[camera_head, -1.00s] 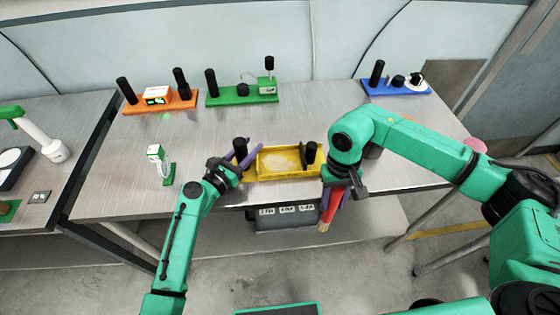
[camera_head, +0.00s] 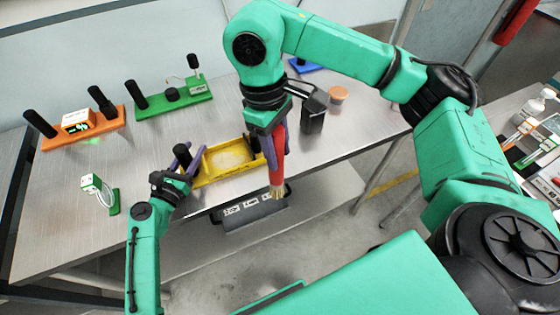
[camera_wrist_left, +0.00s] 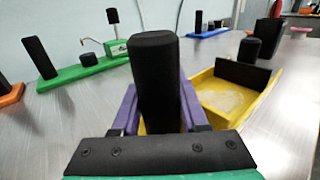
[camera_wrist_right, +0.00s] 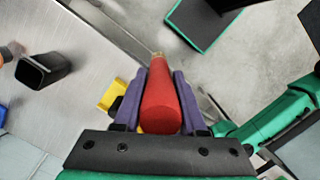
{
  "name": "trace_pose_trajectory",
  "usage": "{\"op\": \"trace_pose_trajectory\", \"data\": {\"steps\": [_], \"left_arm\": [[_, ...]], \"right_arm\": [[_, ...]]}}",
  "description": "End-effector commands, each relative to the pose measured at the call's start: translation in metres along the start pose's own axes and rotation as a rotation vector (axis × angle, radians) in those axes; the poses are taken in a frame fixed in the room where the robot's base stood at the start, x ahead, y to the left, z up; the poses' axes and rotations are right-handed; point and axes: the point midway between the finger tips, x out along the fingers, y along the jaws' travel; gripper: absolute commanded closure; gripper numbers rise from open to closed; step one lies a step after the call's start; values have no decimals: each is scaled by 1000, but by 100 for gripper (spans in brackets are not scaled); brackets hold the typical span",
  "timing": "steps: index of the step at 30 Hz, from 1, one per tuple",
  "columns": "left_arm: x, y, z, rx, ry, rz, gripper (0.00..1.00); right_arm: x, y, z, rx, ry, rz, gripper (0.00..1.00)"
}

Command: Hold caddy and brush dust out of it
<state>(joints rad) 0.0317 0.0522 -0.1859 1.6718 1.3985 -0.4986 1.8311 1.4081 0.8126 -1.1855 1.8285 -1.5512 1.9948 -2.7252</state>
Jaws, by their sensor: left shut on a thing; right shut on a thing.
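The yellow caddy (camera_head: 205,178) lies on the table near its front edge, with pale dust (camera_head: 230,158) on its floor. My left gripper (camera_head: 188,160) is shut on the black upright handle (camera_wrist_left: 155,75) at the caddy's left end. My right gripper (camera_head: 268,148) is shut on the red handle of the brush (camera_head: 279,142). The brush hangs bristles down at the caddy's right end, and its bristles (camera_head: 277,190) show past the table's front edge. In the right wrist view the red handle (camera_wrist_right: 160,103) is between the purple fingers, and part of the caddy (camera_wrist_right: 112,94) shows beside them.
A dark bin (camera_head: 250,212) with labels sits below the table edge. A black cup (camera_head: 313,118) and an orange-tan jar (camera_head: 338,94) stand right of the caddy. Orange (camera_head: 95,134) and green (camera_head: 185,104) modules stand behind. A small white-green device (camera_head: 97,187) is at left.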

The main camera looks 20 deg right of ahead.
Motion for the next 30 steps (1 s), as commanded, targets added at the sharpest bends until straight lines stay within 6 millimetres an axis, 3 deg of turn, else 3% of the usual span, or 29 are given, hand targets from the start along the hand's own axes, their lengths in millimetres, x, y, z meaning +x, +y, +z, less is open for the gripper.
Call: {"op": "trace_pose_trajectory", "data": {"steps": [5,11,17,22,30], "left_arm": [[0,0,-1,0,1,0,100],[0,0,0,0,1,0,100],[0,0,0,0,0,0,100],[0,0,0,0,0,0,100],[0,0,0,0,0,0,100]], "right_arm": [[-23,8,-18,190,2,-30,100],[-42,23,-52,598,1,-95,100],[-65,42,-91,1158,-1,-180,100],[-81,56,-125,1728,-5,-268,100],[-78,69,-169,2612,-7,-394,100]]}}
